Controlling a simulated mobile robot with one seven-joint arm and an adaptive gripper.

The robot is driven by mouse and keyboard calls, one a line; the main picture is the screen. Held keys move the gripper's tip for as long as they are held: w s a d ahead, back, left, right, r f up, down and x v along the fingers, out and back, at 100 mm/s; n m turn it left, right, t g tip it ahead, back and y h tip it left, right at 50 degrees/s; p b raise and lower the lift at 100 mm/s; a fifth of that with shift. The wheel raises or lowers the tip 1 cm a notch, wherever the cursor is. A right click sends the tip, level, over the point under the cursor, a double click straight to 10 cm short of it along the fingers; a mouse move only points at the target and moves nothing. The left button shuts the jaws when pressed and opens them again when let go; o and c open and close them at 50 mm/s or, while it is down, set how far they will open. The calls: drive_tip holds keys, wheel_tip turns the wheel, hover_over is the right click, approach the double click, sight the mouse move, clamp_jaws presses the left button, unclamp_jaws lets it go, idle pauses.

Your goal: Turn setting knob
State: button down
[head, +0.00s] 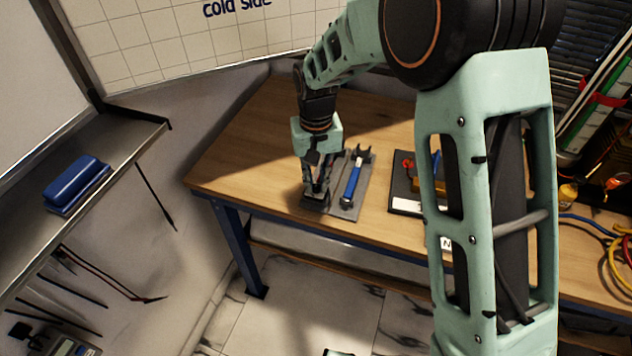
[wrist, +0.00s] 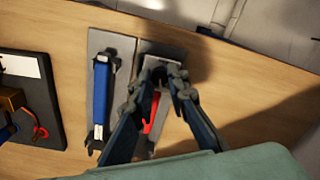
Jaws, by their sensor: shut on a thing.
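My gripper (head: 317,192) points down at the left end of a grey plate (head: 347,210) on the wooden bench. In the wrist view, my gripper (wrist: 160,80) has its two fingers closed around a small part at a dark block (wrist: 185,62), which seems to be the setting knob. The fingertips hide most of the knob, so its angle cannot be read. A red strip (wrist: 152,112) shows between the fingers. A blue-handled tool (head: 351,182) lies on the plate right beside my gripper; it also shows in the wrist view (wrist: 101,95).
A dark board (head: 400,200) with a white label, a red part and a yellowish block lies to the right on the wooden bench (head: 240,160). Coloured hoses (head: 610,235) lie at the far right. The bench left of the plate is clear. A metal shelf (head: 100,150) stands left.

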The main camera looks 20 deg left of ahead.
sight(316, 186)
drive_tip(key=shift+m, duration=1.9)
drive_tip(key=c, duration=1.9)
unclamp_jaws()
wheel_tip(316, 186, up, 12)
